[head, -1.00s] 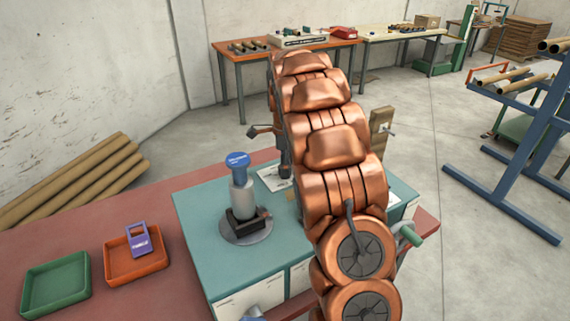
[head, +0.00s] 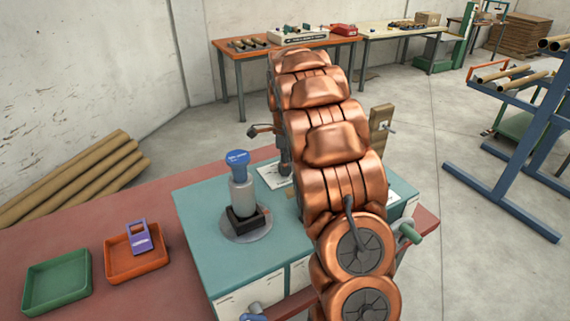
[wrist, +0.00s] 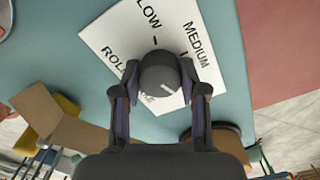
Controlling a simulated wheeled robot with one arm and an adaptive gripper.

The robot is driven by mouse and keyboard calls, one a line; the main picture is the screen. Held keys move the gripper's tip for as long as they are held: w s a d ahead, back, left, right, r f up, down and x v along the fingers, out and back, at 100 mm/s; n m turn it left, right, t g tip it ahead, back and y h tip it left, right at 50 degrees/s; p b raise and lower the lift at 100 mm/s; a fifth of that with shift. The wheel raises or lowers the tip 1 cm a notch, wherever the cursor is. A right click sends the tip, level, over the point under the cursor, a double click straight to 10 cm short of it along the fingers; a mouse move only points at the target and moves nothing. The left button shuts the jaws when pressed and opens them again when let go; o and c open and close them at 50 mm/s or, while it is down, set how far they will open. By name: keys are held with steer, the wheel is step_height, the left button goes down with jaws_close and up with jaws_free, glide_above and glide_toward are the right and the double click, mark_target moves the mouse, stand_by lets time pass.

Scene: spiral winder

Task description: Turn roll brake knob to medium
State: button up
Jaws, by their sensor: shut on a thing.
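The roll brake knob (wrist: 158,72) is a dark grey round knob, seen from above in the wrist view. A short white mark shows on its lower right part. It stands on a white label plate (wrist: 112,38) printed with LOW, MEDIUM and a partly covered word starting ROLL. Short black ticks lie near LOW and MEDIUM; the mark does not visibly line up with either. My gripper (wrist: 160,77) is shut on the knob, one finger on each side. In the head view my copper-coloured arm hides the knob; part of the white plate (head: 270,176) shows to its left.
The plate lies on a teal machine top (head: 195,205). A post with a blue cap (head: 238,158) stands left of my arm. An orange tray (head: 120,266) with a purple item and a green tray (head: 57,283) are at left. A wooden block (head: 380,125) stands right of my arm.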

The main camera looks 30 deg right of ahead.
steer(key=shift+f+n+b, duration=0.1)
steer(key=shift+n+b, duration=0.2)
steer(key=shift+b, duration=0.1)
steer(key=n+b, duration=0.2)
steer(key=shift+f+n, duration=0.1)
steer(key=shift+n, duration=0.3)
steer(key=n+b, duration=0.3)
steer(key=shift+n, duration=0.3)
steer(key=n+b, duration=0.1)
steer(key=n, duration=0.2)
steer(key=shift+b, duration=0.35)
steer(key=shift+r+n+b, duration=0.2)
steer(key=shift+n+b, duration=0.3)
steer(key=shift+n, duration=1.3)
steer(key=o, duration=1.1)
